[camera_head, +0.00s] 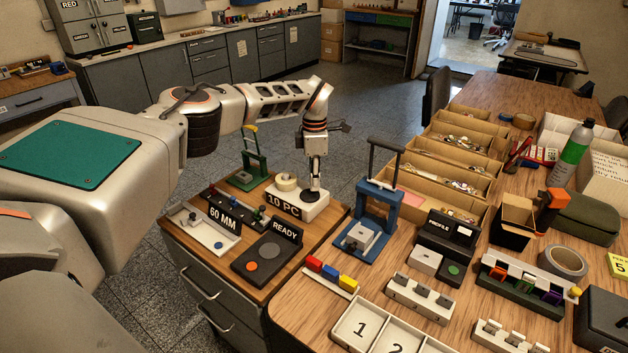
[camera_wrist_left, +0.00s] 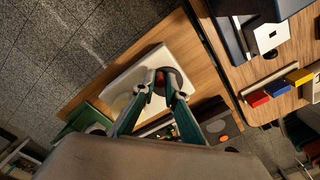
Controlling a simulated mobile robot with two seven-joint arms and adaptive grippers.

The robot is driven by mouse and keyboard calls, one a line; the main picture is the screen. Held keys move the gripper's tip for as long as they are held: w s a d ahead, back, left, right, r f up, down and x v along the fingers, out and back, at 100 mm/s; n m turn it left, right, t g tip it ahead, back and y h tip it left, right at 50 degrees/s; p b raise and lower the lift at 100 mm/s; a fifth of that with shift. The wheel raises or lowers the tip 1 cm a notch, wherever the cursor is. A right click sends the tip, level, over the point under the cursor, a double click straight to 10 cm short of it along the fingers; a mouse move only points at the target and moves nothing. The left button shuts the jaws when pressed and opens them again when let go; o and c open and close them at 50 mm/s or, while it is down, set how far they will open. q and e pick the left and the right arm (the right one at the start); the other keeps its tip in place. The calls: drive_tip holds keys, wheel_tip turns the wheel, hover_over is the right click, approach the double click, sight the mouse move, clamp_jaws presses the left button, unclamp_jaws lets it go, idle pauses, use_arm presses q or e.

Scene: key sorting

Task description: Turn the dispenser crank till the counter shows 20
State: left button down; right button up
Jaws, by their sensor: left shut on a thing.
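The dispenser (camera_head: 312,206) is a low white block with a black "10 PC" sign, at the back right of the side cabinet top. Its white body also shows in the left wrist view (camera_wrist_left: 125,84). My left gripper (camera_head: 314,186) points straight down at it. In the left wrist view my left gripper's fingertips (camera_wrist_left: 164,84) are closed around a small reddish crank knob (camera_wrist_left: 160,76) above a dark round disc (camera_wrist_left: 173,79). I cannot make out a counter reading. My right gripper is in neither view.
Cardboard bins (camera_head: 455,185) line the right table.

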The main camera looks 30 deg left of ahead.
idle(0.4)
use_arm(q)
drive_tip(key=c, duration=2)
unclamp_jaws()
drive_tip(key=shift+c, duration=0.2)
wheel_tip(320, 180, up, 12)
